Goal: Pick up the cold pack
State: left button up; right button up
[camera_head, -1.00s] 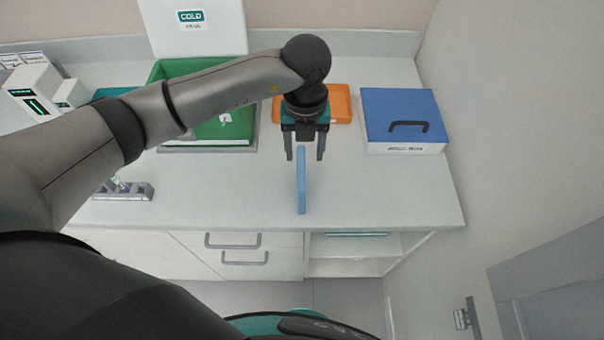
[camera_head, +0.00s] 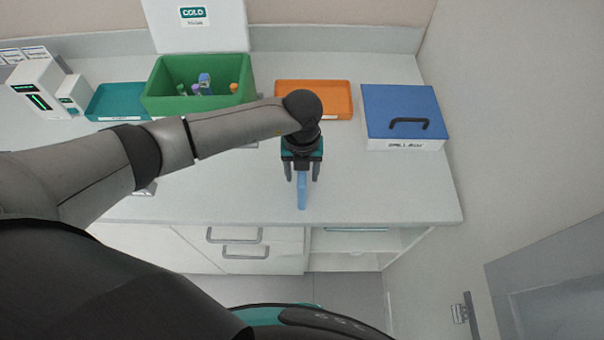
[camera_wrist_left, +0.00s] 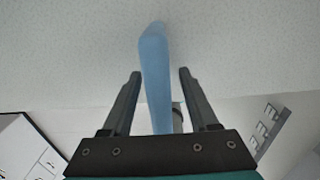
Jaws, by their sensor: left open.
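The cold pack (camera_head: 302,192) is a slim light-blue slab on the white counter, near its front edge. My left gripper (camera_head: 302,177) is over its far part, with one finger on each side and the jaws open. In the left wrist view the cold pack (camera_wrist_left: 155,75) runs between the two fingers of the gripper (camera_wrist_left: 160,74), with a visible gap on each side. The gripper hides the far end of the pack in the head view. My right gripper is not in view.
Behind stand a green bin (camera_head: 200,104) with several tubes, a teal tray (camera_head: 117,102), an orange tray (camera_head: 340,113) and a blue-lidded box (camera_head: 402,100) with a black handle. A grey rack (camera_wrist_left: 268,125) shows in the wrist view. The counter's right front is clear.

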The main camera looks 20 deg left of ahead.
pick_arm(q)
jog(key=shift+c, duration=0.2)
grip_shut()
dwell(0.4)
